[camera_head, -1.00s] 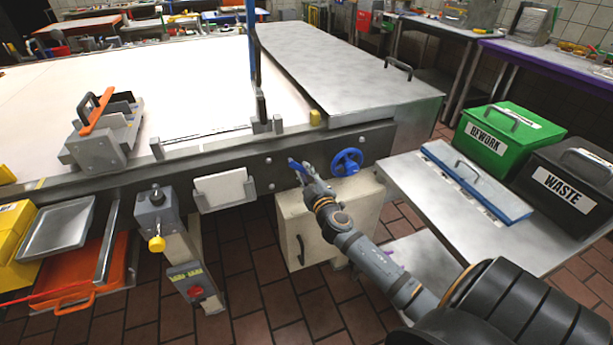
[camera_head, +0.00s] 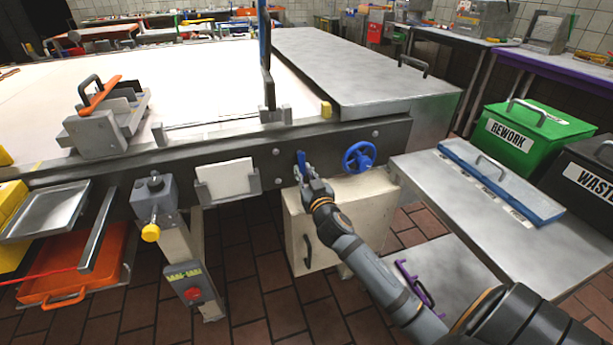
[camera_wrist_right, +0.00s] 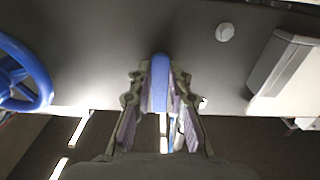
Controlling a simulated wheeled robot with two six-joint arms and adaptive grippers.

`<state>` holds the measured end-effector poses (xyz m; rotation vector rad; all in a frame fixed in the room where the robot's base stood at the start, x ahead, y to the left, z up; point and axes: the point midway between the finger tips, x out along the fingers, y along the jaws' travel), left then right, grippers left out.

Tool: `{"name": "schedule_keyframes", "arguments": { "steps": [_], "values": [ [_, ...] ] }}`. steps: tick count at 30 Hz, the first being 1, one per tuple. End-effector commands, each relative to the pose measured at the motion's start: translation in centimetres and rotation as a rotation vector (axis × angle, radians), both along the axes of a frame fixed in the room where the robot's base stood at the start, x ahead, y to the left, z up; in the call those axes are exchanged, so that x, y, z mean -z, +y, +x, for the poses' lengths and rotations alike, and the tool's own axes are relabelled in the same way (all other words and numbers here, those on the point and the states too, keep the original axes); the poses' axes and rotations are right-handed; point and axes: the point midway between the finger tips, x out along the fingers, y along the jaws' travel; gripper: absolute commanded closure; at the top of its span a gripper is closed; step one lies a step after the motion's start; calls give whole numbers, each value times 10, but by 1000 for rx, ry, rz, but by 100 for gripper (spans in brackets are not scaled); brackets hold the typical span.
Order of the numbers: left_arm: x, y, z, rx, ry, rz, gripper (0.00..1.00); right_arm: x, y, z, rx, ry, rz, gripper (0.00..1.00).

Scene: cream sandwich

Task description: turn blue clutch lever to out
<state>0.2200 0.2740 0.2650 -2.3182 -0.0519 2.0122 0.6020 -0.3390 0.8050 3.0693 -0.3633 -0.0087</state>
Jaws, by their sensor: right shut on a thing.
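The blue clutch lever (camera_head: 302,163) is on the dark front rail of the machine, left of the blue handwheel. In the head view it stands nearly upright. My right gripper (camera_head: 312,181) is at the lever from the front. In the right wrist view the blue lever (camera_wrist_right: 160,82) lies between the two fingers of my right gripper (camera_wrist_right: 160,105), which are shut on it. The lever's lower part is partly hidden by the fingers. My left gripper is not in view.
The blue handwheel (camera_head: 358,157) is just right of the lever. A white card holder (camera_head: 226,180) is on the rail to the left. A cream cabinet (camera_head: 335,215) stands below. A metal side table (camera_head: 440,195) with a blue-edged cover (camera_head: 500,182) is at right.

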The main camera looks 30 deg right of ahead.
Motion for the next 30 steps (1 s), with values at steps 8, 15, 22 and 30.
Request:
{"name": "schedule_keyframes", "arguments": {
  "steps": [8,15,22,30],
  "values": [
    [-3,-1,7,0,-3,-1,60,2,3,0,0,-10,60,100],
    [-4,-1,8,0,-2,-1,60,2,3,0,0,-13,70,100],
    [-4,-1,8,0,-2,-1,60,2,3,0,0,-13,70,78],
    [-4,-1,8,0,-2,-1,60,1,3,0,0,-14,67,58]
  ]
}}
